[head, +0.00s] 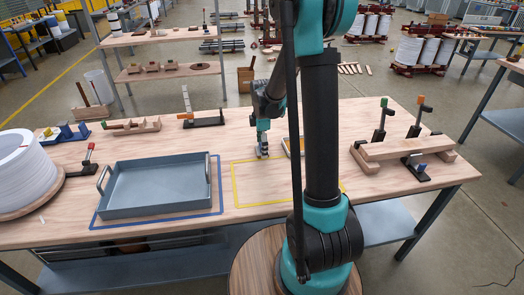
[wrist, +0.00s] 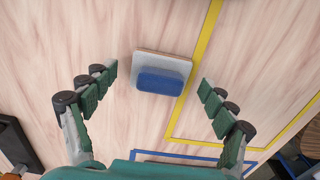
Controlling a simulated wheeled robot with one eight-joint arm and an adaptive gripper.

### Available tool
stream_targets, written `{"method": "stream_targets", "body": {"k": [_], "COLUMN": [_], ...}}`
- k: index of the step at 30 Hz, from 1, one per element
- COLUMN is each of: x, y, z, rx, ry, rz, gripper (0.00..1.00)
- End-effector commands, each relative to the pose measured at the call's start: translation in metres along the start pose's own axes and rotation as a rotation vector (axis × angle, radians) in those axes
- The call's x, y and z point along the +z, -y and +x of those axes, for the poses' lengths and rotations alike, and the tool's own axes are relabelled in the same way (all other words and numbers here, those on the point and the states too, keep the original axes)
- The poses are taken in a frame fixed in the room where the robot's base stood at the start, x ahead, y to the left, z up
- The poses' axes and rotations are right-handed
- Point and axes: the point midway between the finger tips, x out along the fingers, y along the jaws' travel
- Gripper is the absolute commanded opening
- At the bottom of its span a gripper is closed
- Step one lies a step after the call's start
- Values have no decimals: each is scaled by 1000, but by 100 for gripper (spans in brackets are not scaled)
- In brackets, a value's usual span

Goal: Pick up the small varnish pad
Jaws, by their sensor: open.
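The small varnish pad (wrist: 162,72) is in the upper middle of the wrist view. It has a blue block on a pale, flat, square base and lies on the wooden tabletop, beside a yellow outline. My gripper (wrist: 157,84) is open, with its green-padded fingers spread to the left and right of the pad and apart from it. In the head view my gripper (head: 262,152) points down over the table near the yellow outline. I cannot make out the pad in that view.
A grey tray (head: 160,211) stands inside a blue outline left of the yellow-outlined area (head: 245,198), which looks bare where visible. A large white roll (head: 20,172) is at the far left. A wooden beam with clamps (head: 405,148) is at the right.

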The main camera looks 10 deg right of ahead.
Motion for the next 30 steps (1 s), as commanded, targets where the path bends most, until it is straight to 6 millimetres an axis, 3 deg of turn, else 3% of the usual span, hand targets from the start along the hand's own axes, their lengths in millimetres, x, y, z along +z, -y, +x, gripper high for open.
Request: {"method": "stream_targets", "body": {"k": [2, 15, 23, 30], "x": [0, 0, 0, 0], "y": [0, 0, 0, 0], "z": [0, 0, -2, -21], "rx": [0, 0, 0, 0], "ry": [0, 0, 0, 0], "rz": [0, 0, 0, 0], "gripper": [82, 27, 27, 27]}}
